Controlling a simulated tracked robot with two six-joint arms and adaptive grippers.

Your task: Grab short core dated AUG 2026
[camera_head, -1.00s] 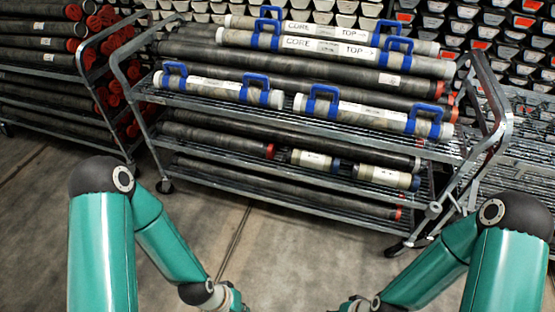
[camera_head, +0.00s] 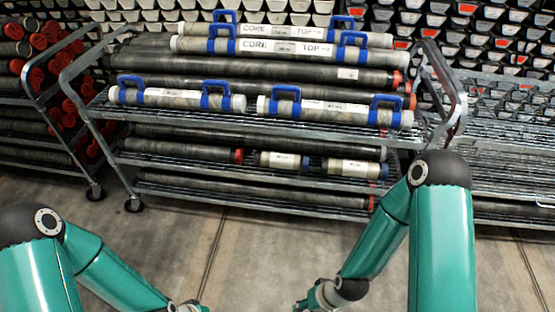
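Two shorter cores with blue handles lie on the cart's upper shelf, a left one (camera_head: 157,97) and a right one (camera_head: 345,113). Both have small white labels with print too small to read. On the shelf below lie two stubby cores, one (camera_head: 284,161) with a pale label and one (camera_head: 354,168) with a blue end. No AUG 2026 date is legible on any of them. My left gripper (camera_head: 187,306) and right gripper (camera_head: 308,302) are low at the bottom edge, apart from the cart. The left one is partly cut off. Their finger openings are unclear.
The metal cart (camera_head: 118,176) also carries long dark cores (camera_head: 265,72) and two long cores marked CORE TOP (camera_head: 285,47). Another cart (camera_head: 57,98) with red-capped tubes stands left, and an empty wire rack (camera_head: 500,120) stands right. Bare floor (camera_head: 240,245) lies in front.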

